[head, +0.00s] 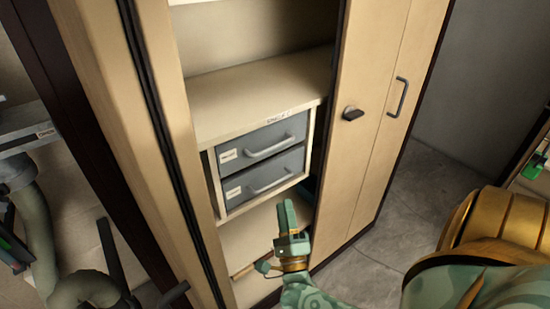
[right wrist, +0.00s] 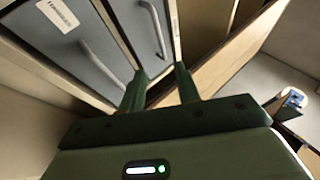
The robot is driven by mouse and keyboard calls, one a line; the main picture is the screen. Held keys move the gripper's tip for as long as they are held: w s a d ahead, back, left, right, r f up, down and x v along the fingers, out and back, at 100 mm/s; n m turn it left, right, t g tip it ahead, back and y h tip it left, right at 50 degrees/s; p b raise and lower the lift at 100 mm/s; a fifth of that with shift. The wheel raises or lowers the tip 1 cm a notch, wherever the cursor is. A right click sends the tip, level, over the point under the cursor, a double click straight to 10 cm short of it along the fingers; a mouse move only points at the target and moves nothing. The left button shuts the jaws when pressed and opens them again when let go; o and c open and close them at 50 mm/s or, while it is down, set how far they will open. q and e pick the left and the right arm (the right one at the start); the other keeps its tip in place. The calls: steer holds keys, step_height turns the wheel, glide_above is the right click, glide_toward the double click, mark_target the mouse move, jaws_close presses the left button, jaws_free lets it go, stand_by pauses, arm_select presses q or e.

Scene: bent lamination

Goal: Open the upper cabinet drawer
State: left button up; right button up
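The upper drawer (head: 290,130) is a grey front with a bar handle (head: 270,149) and a small label, inside the wooden cabinet. It looks shut, flush with the similar lower drawer (head: 240,189) under it. My right gripper (head: 287,226), green, is in front of and below the drawers, apart from both handles. In the right wrist view its two fingers (right wrist: 160,84) are spread with nothing between them. Two grey drawer fronts with handles (right wrist: 101,66) show beyond the fingers; I cannot tell which is upper. My left gripper is not in view.
The cabinet door (head: 365,150) stands to the right of the drawers, with a dark knob (head: 352,113). An empty shelf (head: 260,92) lies above the drawers and another (head: 245,240) below. Tiled floor (head: 395,225) shows at right.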

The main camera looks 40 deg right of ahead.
steer(key=x, duration=1.5)
steer(key=shift+w+r, duration=0.25)
steer(key=shift+d, duration=0.1)
jaws_close()
